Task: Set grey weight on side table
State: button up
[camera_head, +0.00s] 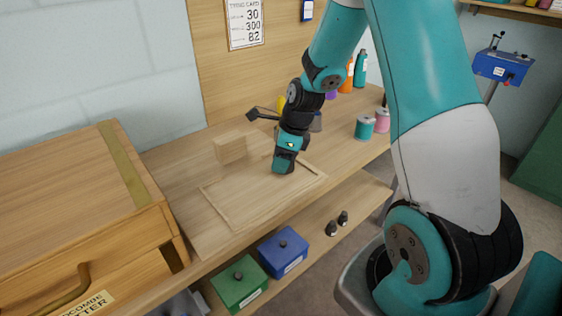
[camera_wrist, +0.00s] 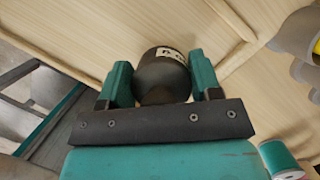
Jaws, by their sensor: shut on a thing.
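My gripper (camera_head: 284,168) points down at the right part of a thin wooden frame (camera_head: 236,222) on the wooden bench. In the wrist view my gripper (camera_wrist: 161,78) has its two teal fingers on either side of a dark grey weight (camera_wrist: 162,72) and is shut on it. The weight is rounded and carries a pale label with partly readable marks. In the head view the gripper and arm hide the weight. I cannot tell whether its underside touches the bench. Which surface is the side table is not clear.
A wooden block (camera_head: 230,147) stands behind the frame. Teal (camera_head: 364,129) and pink (camera_head: 382,121) spools stand to the right. A wooden cabinet (camera_head: 80,215) is at left. The lower shelf holds green (camera_head: 238,287) and blue (camera_head: 284,252) boxes and two small dark weights (camera_head: 331,228).

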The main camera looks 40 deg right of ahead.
jog(key=shift+f, duration=0.5)
jog(key=o, duration=1.3)
jog(key=shift+f, duration=0.15)
jog(key=shift+c, duration=0.2)
